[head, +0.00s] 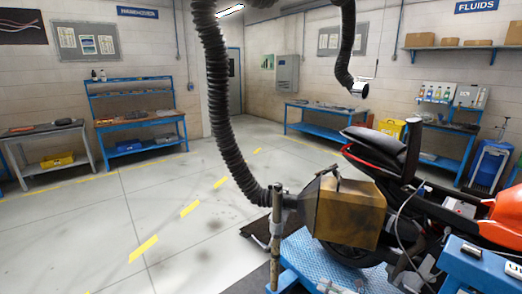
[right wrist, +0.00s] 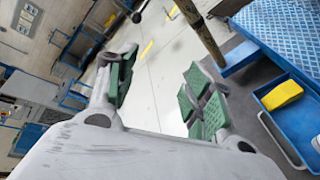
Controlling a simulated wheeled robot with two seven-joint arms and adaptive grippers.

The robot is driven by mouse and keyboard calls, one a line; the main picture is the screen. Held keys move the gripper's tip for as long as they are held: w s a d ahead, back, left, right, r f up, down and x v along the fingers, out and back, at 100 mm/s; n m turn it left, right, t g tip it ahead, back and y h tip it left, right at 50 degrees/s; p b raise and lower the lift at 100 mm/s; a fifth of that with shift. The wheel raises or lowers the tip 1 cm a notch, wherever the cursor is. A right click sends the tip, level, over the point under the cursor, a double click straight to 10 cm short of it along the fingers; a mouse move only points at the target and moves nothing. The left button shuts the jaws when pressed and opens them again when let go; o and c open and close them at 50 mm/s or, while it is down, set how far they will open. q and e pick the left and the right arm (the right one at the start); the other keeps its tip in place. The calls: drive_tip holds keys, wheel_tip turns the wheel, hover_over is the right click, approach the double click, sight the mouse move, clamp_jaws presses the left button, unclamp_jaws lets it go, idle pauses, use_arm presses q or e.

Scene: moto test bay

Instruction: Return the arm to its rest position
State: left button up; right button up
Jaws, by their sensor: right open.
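My right gripper (right wrist: 160,95) shows in the right wrist view with its two green-padded fingers spread apart. Nothing is between the fingers; the grey floor shows through the gap. My right gripper does not show in the head view. My left gripper is in neither view.
In the head view, a motorcycle (head: 385,150) stands on a blue lift (head: 308,255) at the right. A black exhaust hose (head: 222,110) hangs down to a brown box (head: 347,208). The right wrist view shows a blue tray (right wrist: 275,125) holding a yellow object (right wrist: 283,95). Open floor (head: 130,210) lies left.

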drive_tip(key=s+d+f+m+g+h, duration=0.25)
drive_tip(key=s+f+m+h, duration=0.55)
drive_tip(key=s+f+m, duration=1.45)
drive_tip(key=s+a+f+m+g, duration=0.1)
drive_tip(key=s+f, duration=0.4)
drive_tip(key=s, duration=0.7)
drive_tip(key=s+a+f+m+g+h, duration=0.1)
drive_tip(key=s+f+m+g, duration=0.3)
drive_tip(key=s, duration=0.8)
drive_tip(key=s+a+f+m+g, duration=0.1)
drive_tip(key=s+f, duration=0.5)
drive_tip(key=s, duration=0.6)
drive_tip(key=shift+s+a+f+m+g, duration=0.15)
drive_tip(key=shift+s+a+m+g, duration=0.15)
drive_tip(key=shift+m+g, duration=0.4)
drive_tip(key=shift+s, duration=0.1)
